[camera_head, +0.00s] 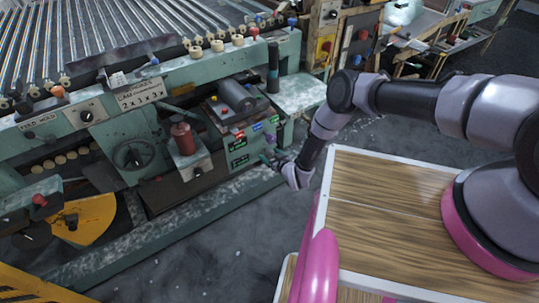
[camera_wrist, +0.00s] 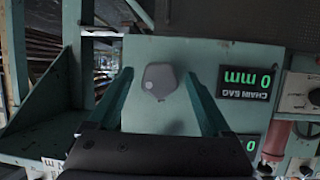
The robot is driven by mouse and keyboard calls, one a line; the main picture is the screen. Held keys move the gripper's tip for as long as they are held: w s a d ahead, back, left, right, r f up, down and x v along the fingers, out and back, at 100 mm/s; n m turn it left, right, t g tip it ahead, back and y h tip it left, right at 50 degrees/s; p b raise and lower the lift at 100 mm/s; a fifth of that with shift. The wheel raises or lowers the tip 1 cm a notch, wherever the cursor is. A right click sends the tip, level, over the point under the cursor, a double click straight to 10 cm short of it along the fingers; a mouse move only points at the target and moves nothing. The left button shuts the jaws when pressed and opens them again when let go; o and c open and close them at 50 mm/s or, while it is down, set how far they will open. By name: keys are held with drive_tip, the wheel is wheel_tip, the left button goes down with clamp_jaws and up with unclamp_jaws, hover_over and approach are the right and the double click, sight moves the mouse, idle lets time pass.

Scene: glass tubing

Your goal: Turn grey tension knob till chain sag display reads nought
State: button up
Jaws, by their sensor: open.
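The grey tension knob (camera_wrist: 160,80) is a rounded, many-sided knob with a small pale dot, on a pale green panel (camera_wrist: 150,112) in the wrist view. My gripper (camera_wrist: 159,73) is open, with one teal finger on each side of the knob and a visible gap to it on both sides. The chain sag display (camera_wrist: 246,82) is right of the knob, upside down, and reads 0 mm in green. In the head view my gripper (camera_head: 268,160) is at the machine's end panel; I cannot make out the knob there.
A second green display (camera_wrist: 250,145) is partly cut off in the wrist view. A red cylinder (camera_head: 182,139) and a black handwheel (camera_head: 133,154) are on the machine, left of my gripper in the head view. Open grey floor (camera_head: 200,255) lies in front of the machine.

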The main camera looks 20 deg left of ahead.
drive_tip(key=shift+w+a+f, duration=0.1)
drive_tip(key=shift+w+a, duration=0.15)
clamp_jaws()
drive_tip(key=shift+w+d+m, duration=0.1)
drive_tip(key=shift+d+m, duration=0.05)
drive_tip(key=shift+m, duration=0.25)
drive_tip(key=shift+m+g+y, duration=0.6)
drive_tip(key=shift+m, duration=0.1)
unclamp_jaws()
